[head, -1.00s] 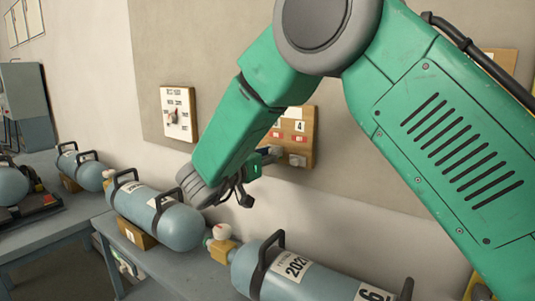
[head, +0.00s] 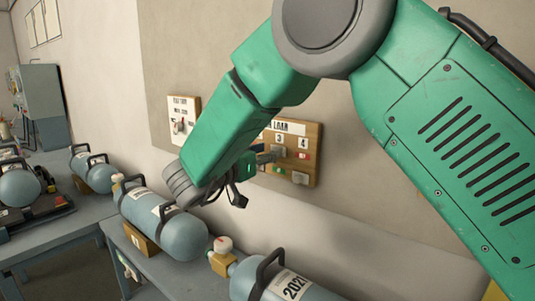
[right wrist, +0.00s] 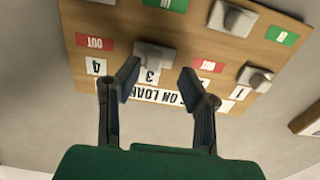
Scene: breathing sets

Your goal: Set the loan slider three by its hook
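The loan board (head: 312,182) is wooden, with numbers, red and green labels and grey sliders. Slider three (head: 279,151) is at the upper end of its column, under the number 3, with green showing below it. In the right wrist view the board appears upside down; slider three (right wrist: 153,57) lies just beyond the fingertips, by the 3. My right gripper (right wrist: 158,75) is open with nothing between its fingers; the left finger in that picture overlaps the slider's edge, and I cannot tell if they touch. In the head view my right gripper (head: 254,160) partly covers the board.
Slider four (head: 300,178) is low with red showing above it. Another small board (head: 182,118) hangs left. Blue-grey cylinders (head: 165,228) with black handles lie on the bench below.

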